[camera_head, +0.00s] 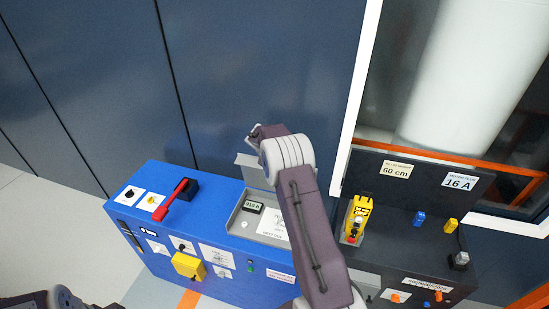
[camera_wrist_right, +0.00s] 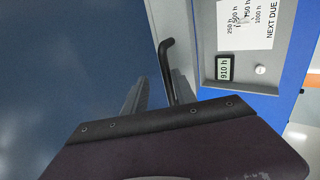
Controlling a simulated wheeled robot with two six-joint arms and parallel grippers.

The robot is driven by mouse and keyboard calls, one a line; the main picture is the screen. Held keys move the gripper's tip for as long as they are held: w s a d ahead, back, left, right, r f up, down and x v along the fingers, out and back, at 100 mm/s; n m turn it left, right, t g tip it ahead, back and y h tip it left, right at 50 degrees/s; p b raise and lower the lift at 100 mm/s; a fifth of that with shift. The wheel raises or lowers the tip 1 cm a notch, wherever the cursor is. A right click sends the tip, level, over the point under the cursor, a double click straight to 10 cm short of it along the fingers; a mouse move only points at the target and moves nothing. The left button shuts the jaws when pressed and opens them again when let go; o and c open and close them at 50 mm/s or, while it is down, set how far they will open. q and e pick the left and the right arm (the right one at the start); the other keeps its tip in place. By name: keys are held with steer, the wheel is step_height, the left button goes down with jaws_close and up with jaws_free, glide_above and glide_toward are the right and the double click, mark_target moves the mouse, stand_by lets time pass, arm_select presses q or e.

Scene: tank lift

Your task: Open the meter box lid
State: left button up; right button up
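The meter box (camera_head: 240,222) is a grey tray set in the top of the blue cabinet. Its grey lid (camera_head: 248,168) stands raised at the back edge, partly hidden by my right arm. Inside are a display (camera_head: 253,207) reading 910 h, a white button and a label, also seen in the right wrist view (camera_wrist_right: 224,67). My right gripper (camera_wrist_right: 158,96) has its grey fingers apart, with a black bent handle (camera_wrist_right: 167,62) showing between them; whether they touch it cannot be told. In the head view its fingertips are near the lid's top. My left gripper is out of view.
A red lever (camera_head: 172,200) and a yellow knob (camera_head: 188,265) are on the blue cabinet (camera_head: 150,180). To the right, a black console (camera_head: 400,250) carries a yellow device (camera_head: 357,215). A dark wall (camera_head: 270,60) rises behind.

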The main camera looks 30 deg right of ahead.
steer(key=shift+r, duration=0.1)
steer(key=b+v, duration=0.3)
steer(key=v, duration=0.6)
